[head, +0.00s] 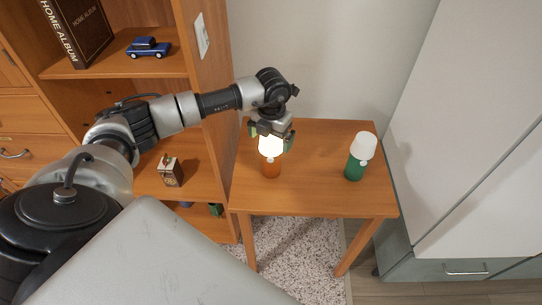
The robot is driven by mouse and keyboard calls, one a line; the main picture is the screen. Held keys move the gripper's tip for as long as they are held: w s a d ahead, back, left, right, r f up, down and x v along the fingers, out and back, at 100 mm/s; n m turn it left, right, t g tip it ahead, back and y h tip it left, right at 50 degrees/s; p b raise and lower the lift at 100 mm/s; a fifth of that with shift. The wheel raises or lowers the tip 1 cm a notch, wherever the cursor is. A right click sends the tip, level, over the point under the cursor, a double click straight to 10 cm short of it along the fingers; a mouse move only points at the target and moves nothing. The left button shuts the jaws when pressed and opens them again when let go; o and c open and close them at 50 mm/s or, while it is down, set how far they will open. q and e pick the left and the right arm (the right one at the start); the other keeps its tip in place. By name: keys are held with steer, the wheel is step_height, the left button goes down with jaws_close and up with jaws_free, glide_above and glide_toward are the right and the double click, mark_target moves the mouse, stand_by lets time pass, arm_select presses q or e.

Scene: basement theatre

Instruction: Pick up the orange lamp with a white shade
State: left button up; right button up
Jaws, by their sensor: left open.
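The orange lamp (271,168) stands upright on a small wooden table. Its white shade (271,146) is lit and glows brightly. My left gripper (271,139) is directly above the lamp, pointing down, with its open fingers on either side of the shade. Whether the fingers touch the shade cannot be told from this view. The top of the shade is hidden by the gripper. My right gripper is not in view.
A green lamp with a white shade (363,147) stands on the right of the wooden table (315,190). A wooden shelf (205,170) with a blue toy car (148,47) and a Home Album box (75,30) is close on the left. A pale cabinet (470,110) stands at the right.

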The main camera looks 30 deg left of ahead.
arm_select(q)
steer(key=f, duration=0.3)
steer(key=shift+w+f, duration=0.1)
steer(key=shift+w, duration=0.1)
steer(key=shift+c, duration=0.3)
steer(key=c, duration=1.4)
steer(key=shift+o, duration=0.2)
